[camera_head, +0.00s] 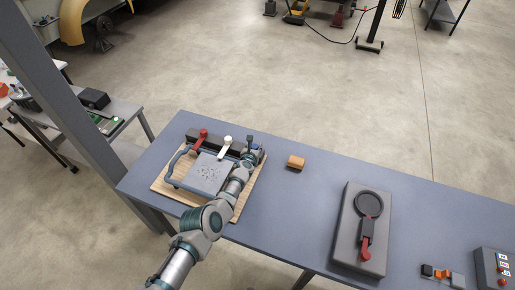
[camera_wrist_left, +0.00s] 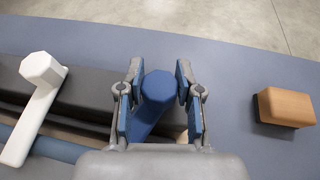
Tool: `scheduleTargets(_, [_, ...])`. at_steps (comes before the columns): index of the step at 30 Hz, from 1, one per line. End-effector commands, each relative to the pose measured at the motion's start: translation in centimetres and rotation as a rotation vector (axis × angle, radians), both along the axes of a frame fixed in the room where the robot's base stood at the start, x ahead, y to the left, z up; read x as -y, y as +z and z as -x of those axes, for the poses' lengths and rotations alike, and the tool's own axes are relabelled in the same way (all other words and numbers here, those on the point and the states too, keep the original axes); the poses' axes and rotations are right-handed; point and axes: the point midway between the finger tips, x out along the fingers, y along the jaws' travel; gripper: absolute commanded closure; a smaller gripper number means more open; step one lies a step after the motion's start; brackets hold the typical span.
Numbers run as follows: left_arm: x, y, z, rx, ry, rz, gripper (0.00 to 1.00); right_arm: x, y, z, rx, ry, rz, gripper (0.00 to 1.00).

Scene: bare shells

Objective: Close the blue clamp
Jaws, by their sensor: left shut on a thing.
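The blue clamp handle (camera_wrist_left: 157,88) stands between the fingers of my left gripper (camera_wrist_left: 158,95) in the left wrist view, its faceted knob facing the camera. My left gripper is shut on this knob. In the head view, my left gripper (camera_head: 250,152) is at the right end of a dark clamp bar (camera_head: 216,143) and hides most of the blue clamp. A white clamp handle (camera_head: 227,142) and a red clamp handle (camera_head: 201,136) stand on the same bar, to the left. The white one also shows in the left wrist view (camera_wrist_left: 38,95). My right gripper is not in view.
The bar and a grey plate (camera_head: 208,174) sit on a wooden board (camera_head: 163,187) on the blue-grey table (camera_head: 290,220). A wooden block (camera_head: 296,162) lies right of the board.

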Motion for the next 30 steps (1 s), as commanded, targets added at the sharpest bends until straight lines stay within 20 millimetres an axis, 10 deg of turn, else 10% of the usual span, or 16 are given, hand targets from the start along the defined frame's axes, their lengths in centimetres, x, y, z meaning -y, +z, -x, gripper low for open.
scheduleTargets(25, [0.1,-0.2,0.2,-0.005,0.11,-0.005,1.0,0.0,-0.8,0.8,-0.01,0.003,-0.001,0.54])
scheduleTargets(26, [0.1,-0.3,0.2,-0.006,0.108,-0.004,0.63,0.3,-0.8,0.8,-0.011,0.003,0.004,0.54])
scheduleTargets(30, [0.1,-0.2,0.2,-0.005,0.107,-0.001,0.38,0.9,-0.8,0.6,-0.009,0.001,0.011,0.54])
